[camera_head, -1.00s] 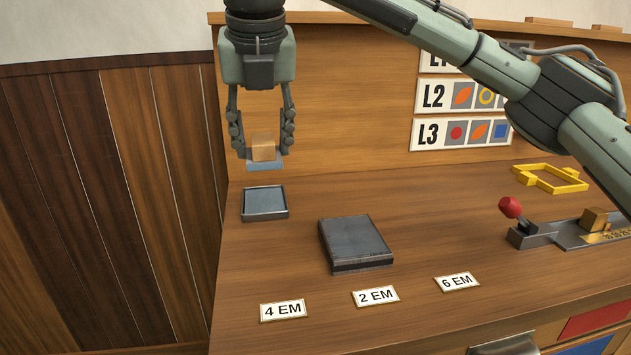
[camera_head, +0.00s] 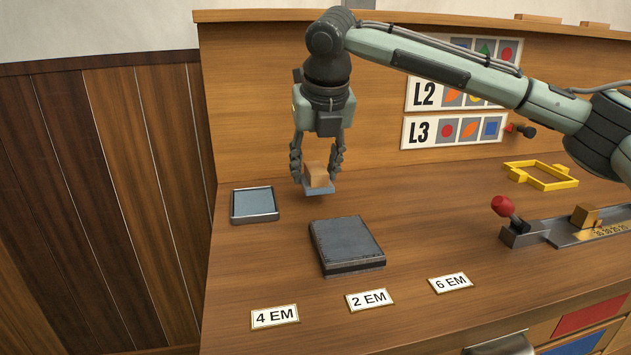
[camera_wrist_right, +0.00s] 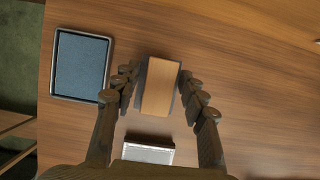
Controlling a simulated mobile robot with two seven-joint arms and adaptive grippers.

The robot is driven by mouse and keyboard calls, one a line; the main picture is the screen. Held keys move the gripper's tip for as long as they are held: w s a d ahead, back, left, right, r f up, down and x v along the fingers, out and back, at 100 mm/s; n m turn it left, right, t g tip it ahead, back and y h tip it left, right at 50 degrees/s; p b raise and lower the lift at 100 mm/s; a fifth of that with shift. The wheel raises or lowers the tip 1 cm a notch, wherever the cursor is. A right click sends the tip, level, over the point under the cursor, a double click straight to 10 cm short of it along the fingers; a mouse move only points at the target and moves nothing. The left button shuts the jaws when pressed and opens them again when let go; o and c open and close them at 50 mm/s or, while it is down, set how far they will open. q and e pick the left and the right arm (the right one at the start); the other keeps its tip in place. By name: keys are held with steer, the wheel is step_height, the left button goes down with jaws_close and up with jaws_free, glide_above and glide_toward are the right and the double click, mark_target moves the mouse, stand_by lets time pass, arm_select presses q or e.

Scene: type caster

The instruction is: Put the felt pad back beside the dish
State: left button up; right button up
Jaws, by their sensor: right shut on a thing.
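The felt pad is a blue-grey pad (camera_head: 318,188) with a wooden block on top (camera_head: 316,172). My right gripper (camera_head: 317,168) is shut on the block and points down; the block also shows between the fingers in the right wrist view (camera_wrist_right: 160,88). The dish (camera_head: 254,219), shallow with a metal rim and a blue-grey inside, lies to the left of the pad; it also shows in the right wrist view (camera_wrist_right: 82,66). The pad is apart from the dish, over the wood between it and the dark slab. Whether it touches the wood I cannot tell. My left gripper is not in view.
A dark flat slab (camera_head: 345,247) lies in front of the pad. White labels such as 4 EM (camera_head: 275,317) lie near the front edge. A yellow frame (camera_head: 541,175) and a metal rail with a red knob (camera_head: 503,205) are at the right. A wooden back panel (camera_head: 250,90) rises behind.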

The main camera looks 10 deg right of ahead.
mark_target(316, 182)
step_height(316, 182, down, 3)
steer(key=shift+r, duration=0.15)
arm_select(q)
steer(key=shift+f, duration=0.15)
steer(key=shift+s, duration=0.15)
arm_select(e)
steer(key=shift+f, duration=0.2)
steer(key=o, duration=0.7)
steer(key=shift+c, duration=0.2)
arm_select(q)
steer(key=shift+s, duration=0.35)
arm_select(e)
steer(key=o, duration=0.4)
steer(key=shift+c, duration=0.2)
steer(key=v, duration=1.2)
